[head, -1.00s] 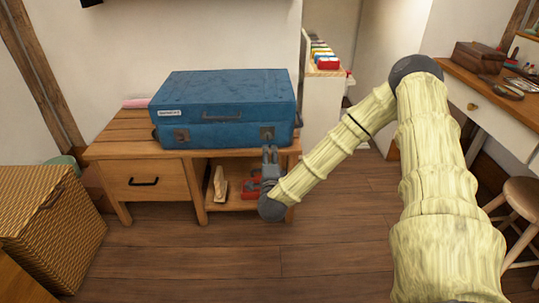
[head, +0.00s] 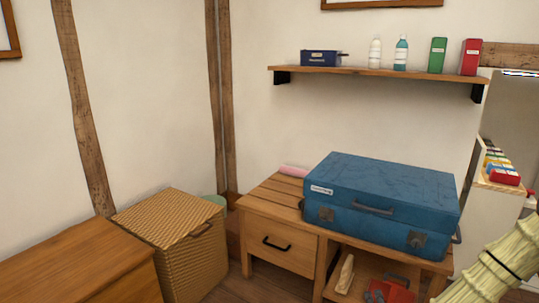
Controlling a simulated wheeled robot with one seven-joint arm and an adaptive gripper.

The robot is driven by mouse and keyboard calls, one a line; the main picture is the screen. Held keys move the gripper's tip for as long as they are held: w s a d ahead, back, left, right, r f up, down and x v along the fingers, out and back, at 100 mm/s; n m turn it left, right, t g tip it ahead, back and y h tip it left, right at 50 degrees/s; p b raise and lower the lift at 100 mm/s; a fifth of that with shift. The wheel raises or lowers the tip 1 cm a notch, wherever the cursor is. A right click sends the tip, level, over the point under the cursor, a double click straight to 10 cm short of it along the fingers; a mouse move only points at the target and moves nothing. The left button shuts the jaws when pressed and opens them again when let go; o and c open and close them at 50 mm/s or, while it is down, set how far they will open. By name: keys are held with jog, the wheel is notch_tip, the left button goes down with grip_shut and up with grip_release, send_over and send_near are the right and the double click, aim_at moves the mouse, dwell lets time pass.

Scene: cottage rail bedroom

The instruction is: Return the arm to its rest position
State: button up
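A blue suitcase (head: 385,190) lies shut on the wooden bench (head: 270,205), right of the middle. Under it, in the bench's open compartment, are a red object (head: 389,291) with a dark handle and a pale upright object (head: 345,275). The bottom of the compartment is cut off by the picture's edge.
A wicker hamper (head: 178,250) stands left of the bench, beside a wooden cabinet top (head: 75,262). A wall shelf (head: 375,74) above the suitcase holds bottles and boxes. A white unit (head: 490,222) with colourful items stands at the right.

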jog(key=s+a+f+n+g+y, duration=0.25)
jog(key=s+a+f+n, duration=0.35)
jog(key=s, duration=0.3)
jog(key=s+a+f+n+g+y, duration=0.25)
jog(key=s+a+f+g, duration=0.2)
jog(key=s+f, duration=0.35)
jog(key=s+f+n+g+h, duration=0.1)
jog(key=s+f+n+g, duration=0.2)
jog(key=s, duration=0.7)
jog(key=s+f+n+g, duration=0.2)
jog(key=s+n+g, duration=0.25)
jog(key=s, duration=0.65)
notch_tip(320, 180, up, 29)
jog(key=p, duration=2.8)
jog(key=shift+s+f+t+h, duration=0.15)
jog(key=shift+s+t+h, duration=0.15)
jog(key=shift+t, duration=0.05)
